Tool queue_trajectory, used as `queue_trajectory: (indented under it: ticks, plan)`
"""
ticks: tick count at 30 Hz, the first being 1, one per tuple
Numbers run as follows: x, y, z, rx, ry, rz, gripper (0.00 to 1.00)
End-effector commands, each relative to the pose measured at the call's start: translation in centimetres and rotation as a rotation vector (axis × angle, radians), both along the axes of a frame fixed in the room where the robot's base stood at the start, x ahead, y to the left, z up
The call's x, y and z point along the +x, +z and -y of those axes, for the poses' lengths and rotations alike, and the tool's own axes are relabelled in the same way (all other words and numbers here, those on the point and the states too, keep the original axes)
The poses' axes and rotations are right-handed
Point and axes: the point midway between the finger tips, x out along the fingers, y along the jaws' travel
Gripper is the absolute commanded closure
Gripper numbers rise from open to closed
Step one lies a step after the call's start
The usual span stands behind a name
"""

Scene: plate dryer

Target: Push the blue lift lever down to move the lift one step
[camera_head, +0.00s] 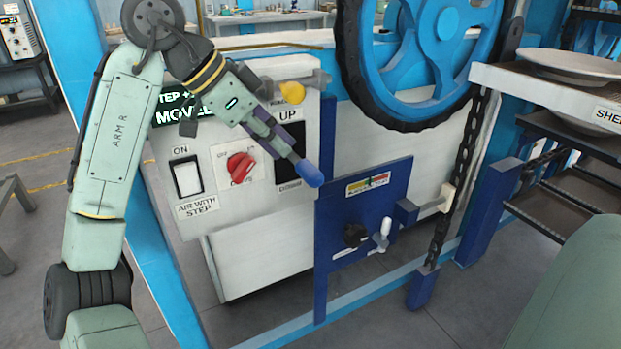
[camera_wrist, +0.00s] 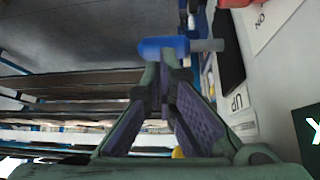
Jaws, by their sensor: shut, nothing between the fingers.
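The blue lift lever's rounded knob (camera_head: 309,174) is in front of the lower edge of the black slot under the "UP" label on the white panel (camera_head: 215,225). In the wrist view the blue knob (camera_wrist: 164,47) shows just beyond my fingertips, with its grey rod (camera_wrist: 207,45) running right toward the panel. My gripper (camera_head: 295,157) is shut and empty, its purple-padded fingers pointing down and right at the knob. In the wrist view the fingertips (camera_wrist: 158,75) meet right at the knob. I cannot tell whether they touch it. Part of the slot is hidden behind my fingers.
A yellow knob (camera_head: 292,92) sits above the slot. A red rotary switch (camera_head: 240,167) and a white ON switch (camera_head: 187,178) are left of it. A blue wheel (camera_head: 425,45), chain (camera_head: 465,150) and dark blue plate (camera_head: 365,210) stand right. Plate shelves (camera_head: 560,90) are far right.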

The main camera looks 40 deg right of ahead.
Motion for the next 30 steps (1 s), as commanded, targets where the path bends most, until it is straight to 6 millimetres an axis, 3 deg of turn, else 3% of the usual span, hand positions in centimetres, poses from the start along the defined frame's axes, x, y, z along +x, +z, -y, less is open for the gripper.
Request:
queue_trajectory:
  ticks: [3,12,30]
  plan:
    - [-0.3,-1.7,0.8,0.002,-0.001,0.001,1.0]
    - [-1.0,-4.4,2.8,0.001,0.0,0.0,1.0]
    - [-1.2,-5.4,3.3,0.0,-0.001,-0.001,1.0]
